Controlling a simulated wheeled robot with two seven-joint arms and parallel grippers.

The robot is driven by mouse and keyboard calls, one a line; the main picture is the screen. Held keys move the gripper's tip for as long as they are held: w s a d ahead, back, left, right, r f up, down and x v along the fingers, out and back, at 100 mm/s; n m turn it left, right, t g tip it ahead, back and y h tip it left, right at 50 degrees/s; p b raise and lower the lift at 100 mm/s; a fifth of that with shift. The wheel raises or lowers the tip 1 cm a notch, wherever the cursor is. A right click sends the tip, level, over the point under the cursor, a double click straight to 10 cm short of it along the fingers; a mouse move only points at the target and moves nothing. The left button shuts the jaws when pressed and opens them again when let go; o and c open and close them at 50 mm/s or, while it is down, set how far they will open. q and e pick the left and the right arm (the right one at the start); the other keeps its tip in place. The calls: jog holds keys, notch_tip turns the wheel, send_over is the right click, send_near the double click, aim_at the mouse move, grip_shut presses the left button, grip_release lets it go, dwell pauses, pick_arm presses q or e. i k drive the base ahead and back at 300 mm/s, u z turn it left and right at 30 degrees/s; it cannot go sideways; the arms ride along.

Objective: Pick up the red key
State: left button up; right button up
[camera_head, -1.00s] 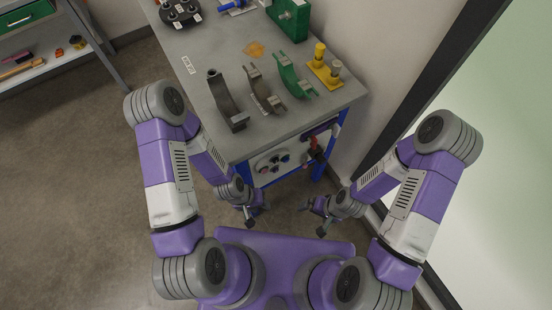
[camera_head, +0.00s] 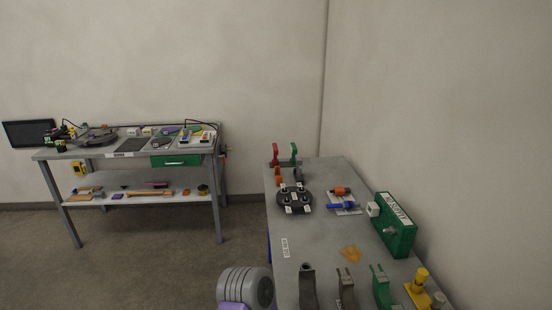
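No shape in the head view is clearly a red key. A small red upright piece (camera_head: 275,154) stands beside a green upright piece (camera_head: 294,153) at the far end of the grey cart top (camera_head: 325,222); I cannot tell whether it is the key. A green box (camera_head: 394,226) with a white label and a grey knob stands at the cart's right side. Neither of my grippers is in view; only a joint of my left arm shows at the bottom.
A black round holder (camera_head: 294,199), an orange-and-blue tool (camera_head: 341,201) and several curved clamp pieces lie on the cart. A yellow fitting (camera_head: 419,281) is at lower right. A workbench (camera_head: 120,152) stands at the left wall, with open floor before it.

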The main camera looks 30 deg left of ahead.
aim_at(275, 161)
jog(key=u, duration=0.2)
jog(key=k, duration=0.3)
jog(key=u, duration=1.95)
jog(key=i, duration=2.4)
